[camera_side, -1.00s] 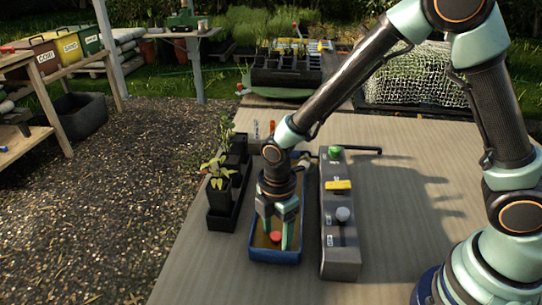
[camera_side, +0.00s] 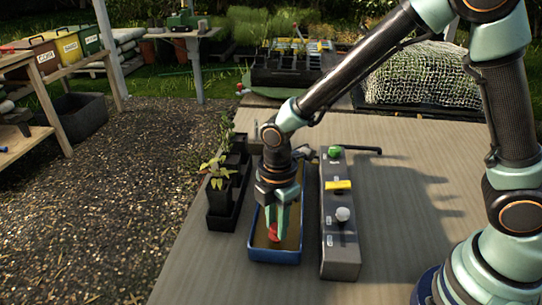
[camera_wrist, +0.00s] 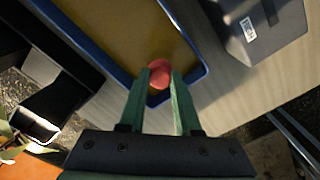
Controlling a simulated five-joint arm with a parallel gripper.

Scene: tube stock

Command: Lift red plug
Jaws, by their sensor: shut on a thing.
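The red plug (camera_side: 273,231) is held between the green fingertips of my gripper (camera_side: 276,236), over the front part of the blue tray (camera_side: 262,255). In the wrist view the red plug (camera_wrist: 159,74) shows as a round red top between the two fingers of my gripper (camera_wrist: 160,82). My gripper is shut on it. The tray has a brown floor, and its blue rim (camera_wrist: 205,70) shows in the wrist view. The fingers hide part of the plug, and I cannot tell its height above the tray floor.
A grey box with a green knob, a yellow block and a white knob (camera_side: 341,255) stands close to the right of the tray. A black planter with seedlings (camera_side: 222,222) stands close to the left. The table is clear farther right.

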